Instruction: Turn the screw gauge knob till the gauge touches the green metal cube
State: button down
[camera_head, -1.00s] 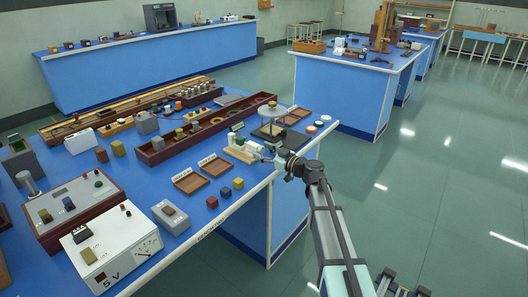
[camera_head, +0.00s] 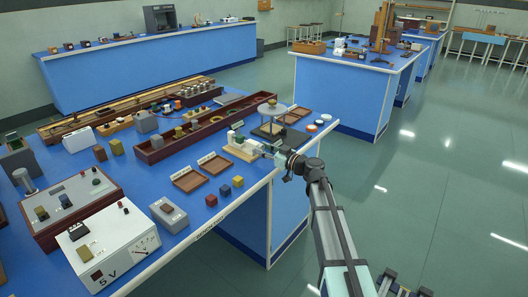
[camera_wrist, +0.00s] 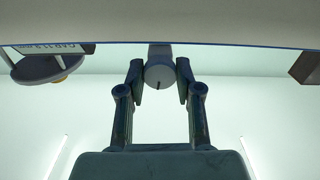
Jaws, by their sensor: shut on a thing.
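The screw gauge (camera_head: 241,149) sits on a pale base near the right edge of the blue bench in the head view. Its grey round knob (camera_wrist: 159,72), with a dark mark on its lower face, shows in the wrist view. My gripper (camera_wrist: 160,82) is shut on the knob, one finger on each side. In the head view my gripper (camera_head: 272,151) reaches the right end of the gauge from the bench edge.
Two shallow brown trays (camera_head: 188,179) lie left of the gauge. A stand with a round disc (camera_head: 271,111) is close behind it. Small coloured cubes (camera_head: 224,190) lie in front, near the bench edge. The floor right of the bench is clear.

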jog(key=c, duration=0.8)
grip_release()
jog(key=shift+o, duration=0.2)
jog(key=v, duration=1.2)
jog(key=shift+s, duration=0.1)
